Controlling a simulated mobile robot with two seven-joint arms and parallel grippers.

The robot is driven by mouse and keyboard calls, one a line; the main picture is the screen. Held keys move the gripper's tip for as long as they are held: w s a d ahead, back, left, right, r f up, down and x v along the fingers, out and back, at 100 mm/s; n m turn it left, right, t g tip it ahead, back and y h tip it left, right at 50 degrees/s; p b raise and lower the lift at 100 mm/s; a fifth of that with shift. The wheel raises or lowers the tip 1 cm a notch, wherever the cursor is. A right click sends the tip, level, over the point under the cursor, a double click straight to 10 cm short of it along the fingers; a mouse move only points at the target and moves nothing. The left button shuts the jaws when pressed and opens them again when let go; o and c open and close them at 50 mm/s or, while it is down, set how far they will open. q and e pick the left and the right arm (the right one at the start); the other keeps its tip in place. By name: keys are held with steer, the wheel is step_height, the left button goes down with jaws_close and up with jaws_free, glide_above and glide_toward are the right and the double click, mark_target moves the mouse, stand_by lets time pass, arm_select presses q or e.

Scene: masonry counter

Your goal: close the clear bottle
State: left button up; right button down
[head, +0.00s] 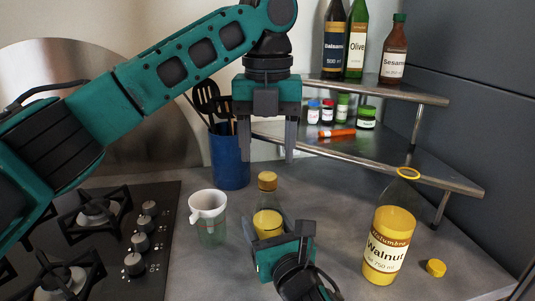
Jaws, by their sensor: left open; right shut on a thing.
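A clear bottle (268,222) with yellow liquid stands upright on the counter. A yellow-orange cap (267,181) sits on its top; I cannot tell whether the cap is screwed tight. My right gripper (268,232) is shut around the bottle's body from the front and hides its lower part. My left gripper (267,156) is open and empty, pointing down just above the cap, with its fingers apart on either side.
A Walnut bottle (388,238) with an open ringed neck stands right, a loose yellow cap (436,268) beside it. A white-rimmed jug (208,215) and blue utensil holder (230,160) stand left. A stove (150,275) is farther left; metal shelves (400,172) hold bottles and jars.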

arm_select(q)
steer(key=shift+c, duration=0.2)
steer(key=n, duration=0.6)
steer(key=shift+r, duration=0.3)
steer(key=n, duration=0.4)
steer(key=shift+w+r, duration=0.1)
steer(key=shift+r, duration=0.1)
steer(key=n, duration=0.4)
steer(key=shift+r, duration=0.2)
steer(key=n, duration=0.3)
steer(key=shift+r+n, duration=0.2)
steer(key=shift+n, duration=0.1)
steer(key=n, duration=0.3)
steer(key=shift+r+n, duration=0.2)
steer(key=shift+n, duration=0.2)
steer(key=n, duration=0.3)
steer(key=shift+w+r+n, duration=0.1)
steer(key=shift+r+n, duration=0.1)
steer(key=shift+n, duration=0.2)
steer(key=n, duration=0.4)
steer(key=shift+r+n, duration=0.3)
